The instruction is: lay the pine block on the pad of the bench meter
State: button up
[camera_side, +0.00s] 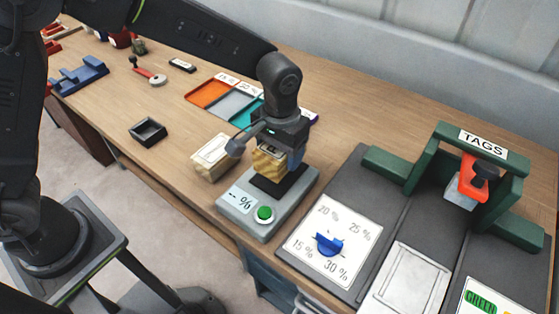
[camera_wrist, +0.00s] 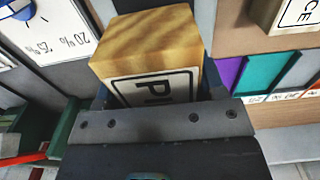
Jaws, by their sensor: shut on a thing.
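The pine block (camera_side: 267,164) is a yellow wood-grained block between the jaws of my gripper (camera_side: 279,152). In the wrist view the pine block (camera_wrist: 150,45) shows a white label beginning "PI". My gripper is shut on it and points down over the bench meter (camera_side: 235,216). The meter is a grey box with a dark pad (camera_side: 291,187), a "-- %" display (camera_side: 242,201) and a green button (camera_side: 264,214). The block is over or at the pad; I cannot tell if they touch. The jaws and block hide part of the pad.
A pale block (camera_side: 211,156) stands left of the meter; its label in the wrist view ends "CE". A dial panel with a blue knob (camera_side: 329,244) is to the right, near the green TAGS frame (camera_side: 424,160). Coloured trays (camera_side: 207,93) lie behind; a small black tray (camera_side: 147,131) sits left.

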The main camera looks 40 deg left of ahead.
jog(key=shift+f, duration=1.7)
jog(key=o, duration=1)
jog(key=shift+f, duration=0.15)
notch_tip(320, 180, up, 12)
jog(key=shift+a+r, duration=0.1)
jog(key=shift+r, duration=0.1)
